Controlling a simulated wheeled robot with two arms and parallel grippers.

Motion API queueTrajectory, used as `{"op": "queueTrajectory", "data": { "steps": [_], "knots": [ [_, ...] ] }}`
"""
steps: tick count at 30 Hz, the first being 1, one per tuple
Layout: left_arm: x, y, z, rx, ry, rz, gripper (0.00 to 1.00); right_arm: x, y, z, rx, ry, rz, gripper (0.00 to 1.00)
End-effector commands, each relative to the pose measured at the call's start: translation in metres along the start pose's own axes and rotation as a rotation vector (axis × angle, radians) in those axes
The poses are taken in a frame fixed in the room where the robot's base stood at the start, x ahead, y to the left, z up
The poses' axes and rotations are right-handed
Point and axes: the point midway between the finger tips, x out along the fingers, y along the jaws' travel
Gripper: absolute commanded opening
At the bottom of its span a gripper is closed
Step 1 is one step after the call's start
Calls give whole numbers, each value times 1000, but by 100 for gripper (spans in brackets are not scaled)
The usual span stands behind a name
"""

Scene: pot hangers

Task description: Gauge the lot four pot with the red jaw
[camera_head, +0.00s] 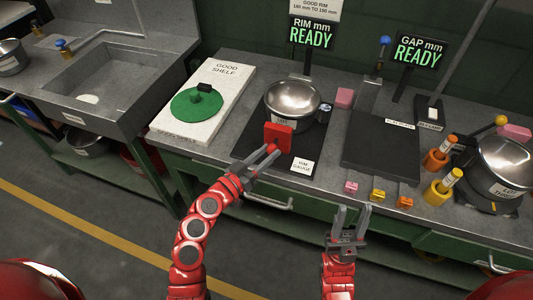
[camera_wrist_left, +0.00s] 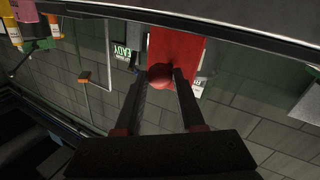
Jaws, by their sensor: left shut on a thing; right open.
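The red jaw (camera_head: 279,134) is an upright red block with a red ball knob, in front of a steel pot (camera_head: 293,98) on the black rim gauge plate (camera_head: 262,153). Whether jaw and pot touch, I cannot tell. This pot's label is mostly hidden by the jaw, so its lot number is unreadable. My left gripper (camera_head: 270,151) is shut on the jaw's knob. The left wrist view shows the red jaw (camera_wrist_left: 176,48) with its ball between the fingers (camera_wrist_left: 160,78). My right gripper (camera_head: 350,217) is open and empty before the counter's front edge.
The RIM display (camera_head: 313,32) and GAP display (camera_head: 418,50) both read READY. A green disc (camera_head: 196,103) lies on the white good shelf (camera_head: 222,78). Another lot-labelled pot (camera_head: 507,168) stands right, beside orange and yellow cylinders. A dark plate (camera_head: 380,145) is bare. A sink is left.

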Motion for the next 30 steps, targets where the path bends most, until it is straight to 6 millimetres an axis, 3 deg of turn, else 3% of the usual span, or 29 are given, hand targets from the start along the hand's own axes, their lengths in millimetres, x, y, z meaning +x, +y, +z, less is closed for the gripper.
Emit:
{"op": "queueTrajectory", "data": {
  "steps": [9, 19, 20, 21, 25, 30],
  "knots": [
    [36, -16, -2, 3, 2, -1, 0, -22, -1, 4, 0, 0, 0, 44],
    [40, -17, -4, 2, 0, -3, 0, -22, -1, 4, 0, 0, 0, 44],
    [40, -17, -4, 1, 0, -3, 40, -22, -1, 4, 0, 0, 0, 44],
    [40, -17, -4, 1, 0, -3, 47, -22, -1, 4, 0, 0, 0, 44],
    [40, -17, -4, 1, 0, -3, 68, -22, -1, 4, 0, 0, 0, 44],
    [40, -17, -4, 1, 0, -2, 68, -22, -1, 4, 0, 0, 0, 44]
  ]
}}
